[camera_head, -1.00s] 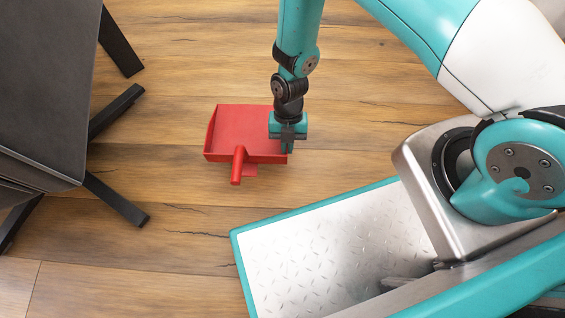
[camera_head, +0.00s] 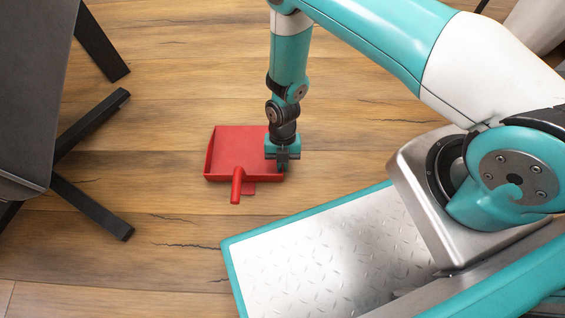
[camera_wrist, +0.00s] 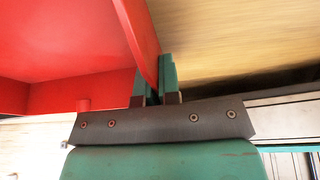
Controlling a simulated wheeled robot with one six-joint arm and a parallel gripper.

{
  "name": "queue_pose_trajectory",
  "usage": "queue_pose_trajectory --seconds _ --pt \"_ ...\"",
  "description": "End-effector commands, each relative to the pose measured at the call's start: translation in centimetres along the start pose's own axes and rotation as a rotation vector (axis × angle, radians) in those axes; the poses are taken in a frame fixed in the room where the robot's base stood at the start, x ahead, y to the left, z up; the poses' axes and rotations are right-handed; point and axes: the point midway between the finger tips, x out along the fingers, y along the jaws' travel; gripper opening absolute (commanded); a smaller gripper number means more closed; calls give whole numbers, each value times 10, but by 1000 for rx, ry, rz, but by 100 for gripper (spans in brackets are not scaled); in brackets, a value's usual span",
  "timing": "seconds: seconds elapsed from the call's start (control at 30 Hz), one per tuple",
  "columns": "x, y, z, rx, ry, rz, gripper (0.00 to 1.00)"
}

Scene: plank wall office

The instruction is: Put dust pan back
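The red dust pan (camera_head: 238,147) is near the middle of the head view, over the plank floor, with its short handle (camera_head: 236,186) pointing towards the bottom of the picture. My gripper (camera_head: 282,160) is at its right side wall. In the wrist view, the two teal fingers (camera_wrist: 156,84) sit on either side of the pan's red side wall (camera_wrist: 140,42), closed on it. The pan's inside (camera_wrist: 60,40) fills the upper left of that view and looks empty. I cannot tell how far the pan is above the floor.
A dark chair or desk with black legs (camera_head: 92,207) stands at the left, apart from the pan. My metal-topped base is at lower right. Bare plank floor (camera_head: 165,100) surrounds the pan. A pale object (camera_head: 540,25) stands at top right.

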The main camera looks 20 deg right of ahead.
Motion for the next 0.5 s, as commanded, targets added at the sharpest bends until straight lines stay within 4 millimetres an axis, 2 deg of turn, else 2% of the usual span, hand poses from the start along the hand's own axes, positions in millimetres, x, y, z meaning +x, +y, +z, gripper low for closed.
queue_pose_trajectory --seconds 0.07,0.1,0.2,0.5 --pt "3 0 1 0 0 0 0" --pt "2 0 1 0 0 0 11" --pt "2 0 1 0 0 0 30" --pt "-2 0 -1 0 0 0 30"
